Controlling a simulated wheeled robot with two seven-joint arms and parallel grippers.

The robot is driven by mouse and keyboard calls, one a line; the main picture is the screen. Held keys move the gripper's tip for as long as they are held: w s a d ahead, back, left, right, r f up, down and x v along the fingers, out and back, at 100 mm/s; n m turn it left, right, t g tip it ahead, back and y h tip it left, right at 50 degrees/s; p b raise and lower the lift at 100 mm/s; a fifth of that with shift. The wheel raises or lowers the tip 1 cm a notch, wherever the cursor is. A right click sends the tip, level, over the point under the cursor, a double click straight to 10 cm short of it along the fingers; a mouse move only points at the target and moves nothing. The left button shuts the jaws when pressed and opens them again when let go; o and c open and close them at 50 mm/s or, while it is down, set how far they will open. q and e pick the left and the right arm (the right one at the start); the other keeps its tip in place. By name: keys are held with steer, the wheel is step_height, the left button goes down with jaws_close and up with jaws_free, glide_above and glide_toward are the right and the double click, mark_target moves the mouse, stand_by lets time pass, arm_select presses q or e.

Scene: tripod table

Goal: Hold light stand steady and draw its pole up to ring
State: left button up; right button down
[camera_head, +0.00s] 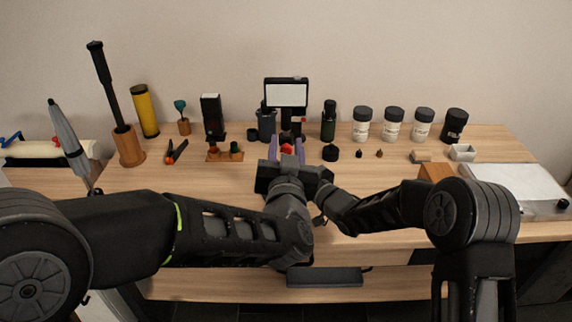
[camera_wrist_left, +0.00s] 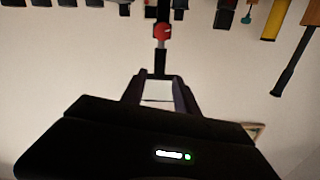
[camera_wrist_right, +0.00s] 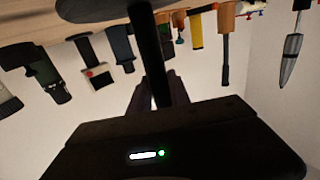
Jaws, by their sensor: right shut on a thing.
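The light stand has a flat lit panel (camera_head: 286,93) on a dark upright pole with a red collar (camera_wrist_left: 162,31), near the table's middle. My left gripper (camera_head: 288,146) is in front of it, fingers apart. In the left wrist view the left gripper (camera_wrist_left: 159,82) has a gap between its fingers, with the pole and panel showing beyond and no contact visible. My right gripper (camera_wrist_right: 153,92) is shut on the dark pole (camera_wrist_right: 150,55), above the round base (camera_wrist_right: 100,8). In the head view my arms largely hide the right gripper, lower pole and base.
A small dark device (camera_head: 211,118) and a yellow cylinder (camera_head: 145,110) stand on the left. A pale slab (camera_head: 515,188) covers the right end.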

mark_target(289, 111)
stand_by(0.7)
arm_select(q)
steer(key=shift+o, duration=0.7)
steer(key=shift+a, duration=0.1)
steer(key=shift+o, duration=0.3)
steer(key=w+a, duration=0.3)
steer(key=a, duration=0.2)
steer(key=shift+a, duration=0.3)
steer(key=d+h, duration=0.3)
steer(key=h, duration=0.1)
steer(key=shift+d+m, duration=0.4)
steer(key=shift+w, duration=0.1)
steer(key=x, duration=1.2)
steer(key=shift+f, duration=0.25)
